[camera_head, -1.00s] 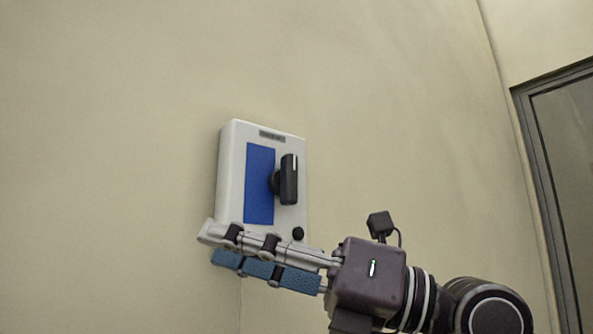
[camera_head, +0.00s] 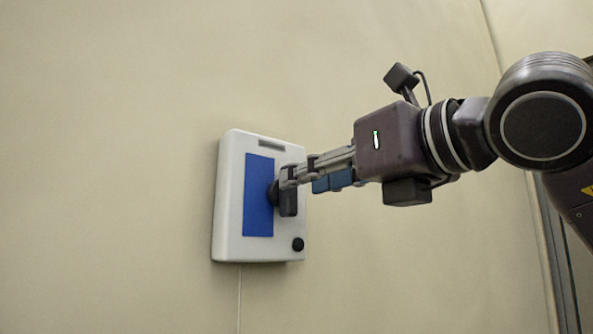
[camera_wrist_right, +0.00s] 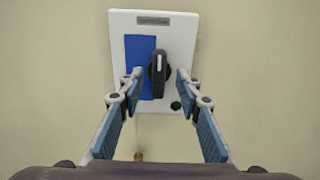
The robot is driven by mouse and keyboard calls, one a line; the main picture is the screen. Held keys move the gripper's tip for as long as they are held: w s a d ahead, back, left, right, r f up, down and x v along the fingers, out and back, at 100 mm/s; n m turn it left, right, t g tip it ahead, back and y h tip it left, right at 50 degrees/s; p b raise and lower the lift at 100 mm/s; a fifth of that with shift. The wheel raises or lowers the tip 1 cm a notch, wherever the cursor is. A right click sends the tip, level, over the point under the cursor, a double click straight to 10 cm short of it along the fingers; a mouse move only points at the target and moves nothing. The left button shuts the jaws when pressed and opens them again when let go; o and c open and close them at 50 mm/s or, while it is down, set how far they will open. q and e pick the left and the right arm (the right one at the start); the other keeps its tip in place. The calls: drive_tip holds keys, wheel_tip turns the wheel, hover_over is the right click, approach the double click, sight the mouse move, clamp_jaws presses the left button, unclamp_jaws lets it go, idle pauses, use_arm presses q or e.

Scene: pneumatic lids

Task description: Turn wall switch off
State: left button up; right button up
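The wall switch box (camera_head: 229,205) is a white panel with a blue field, fixed to the wall. Its black rotary knob (camera_head: 288,204) stands upright on the front, and a small round black button sits below it to the right. The box also shows in the right wrist view (camera_wrist_right: 181,40), with the knob (camera_wrist_right: 158,75) upright, its white mark at the top. My right gripper (camera_wrist_right: 157,87) is open, with a blue-padded finger on each side of the knob and visible gaps between. In the head view the right gripper (camera_head: 290,180) overlaps the knob's upper part. My left gripper is not in view.
The cream wall (camera_head: 110,170) around the box is bare. A thin vertical line runs down the wall below the box. A grey-framed door or window edge (camera_head: 560,260) stands at the far right, partly behind my arm.

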sight(286, 191)
drive_tip(key=p+x, duration=0.1)
drive_tip(key=x, duration=0.2)
drive_tip(key=shift+w+a, duration=0.1)
drive_tip(key=shift+a, duration=0.05)
clamp_jaws()
